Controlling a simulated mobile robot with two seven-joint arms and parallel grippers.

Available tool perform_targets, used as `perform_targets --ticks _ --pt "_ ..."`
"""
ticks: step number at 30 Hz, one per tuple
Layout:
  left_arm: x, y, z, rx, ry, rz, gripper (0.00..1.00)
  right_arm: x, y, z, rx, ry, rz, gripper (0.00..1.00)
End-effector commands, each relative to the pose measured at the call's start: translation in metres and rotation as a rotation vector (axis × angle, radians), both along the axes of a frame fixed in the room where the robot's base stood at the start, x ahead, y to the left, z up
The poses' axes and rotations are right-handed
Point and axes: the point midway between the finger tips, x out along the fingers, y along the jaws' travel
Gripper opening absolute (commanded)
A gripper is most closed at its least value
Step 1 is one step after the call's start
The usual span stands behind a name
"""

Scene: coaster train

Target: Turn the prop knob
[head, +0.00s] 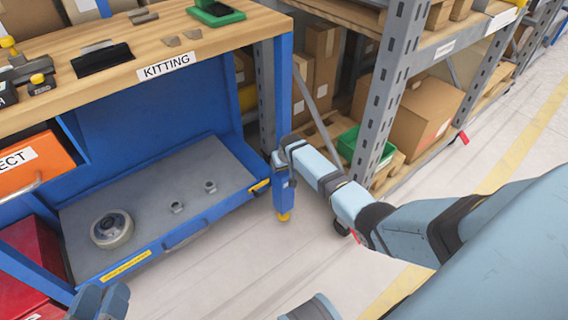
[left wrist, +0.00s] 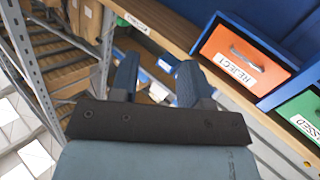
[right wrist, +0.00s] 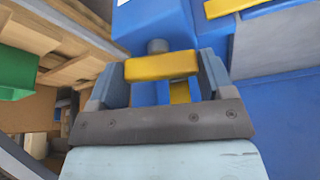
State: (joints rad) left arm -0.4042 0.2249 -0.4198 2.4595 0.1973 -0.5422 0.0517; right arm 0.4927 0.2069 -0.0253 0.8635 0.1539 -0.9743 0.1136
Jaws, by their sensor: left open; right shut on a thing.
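The prop knob (right wrist: 162,66) is a yellow bar on a short grey shaft against a blue part of the bench, seen in the right wrist view. My right gripper (right wrist: 158,75) is shut on it, one finger at each end of the bar. In the head view my right arm reaches to the bench's front right corner, where the knob itself is hidden; a blue post with a yellow foot (head: 284,216) shows there. My left gripper (head: 100,302) is at the lower left of the head view. In the left wrist view it (left wrist: 157,80) is open and empty.
The blue kitting bench (head: 190,75) has a grey lower deck (head: 150,190) holding a tape roll (head: 111,229) and two small metal parts. An orange REJECT drawer (head: 35,165) is at left. A grey rack (head: 385,90) with cardboard boxes stands behind my right arm. Floor in front is clear.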

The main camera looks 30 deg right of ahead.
Motion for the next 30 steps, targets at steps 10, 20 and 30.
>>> perform_targets --ticks 10,20,30 --pt "-0.001 0.002 0.037 -0.063 -0.094 0.042 0.43 0.001 0.003 0.003 0.002 0.002 -0.259 0.51" --pt "0.000 0.003 0.043 -0.078 -0.123 0.051 0.43 0.002 0.004 0.000 0.000 0.002 -0.574 0.51" --pt "0.000 0.002 0.029 -0.058 -0.091 0.039 0.43 0.004 0.004 -0.002 0.001 -0.001 -0.851 0.51"
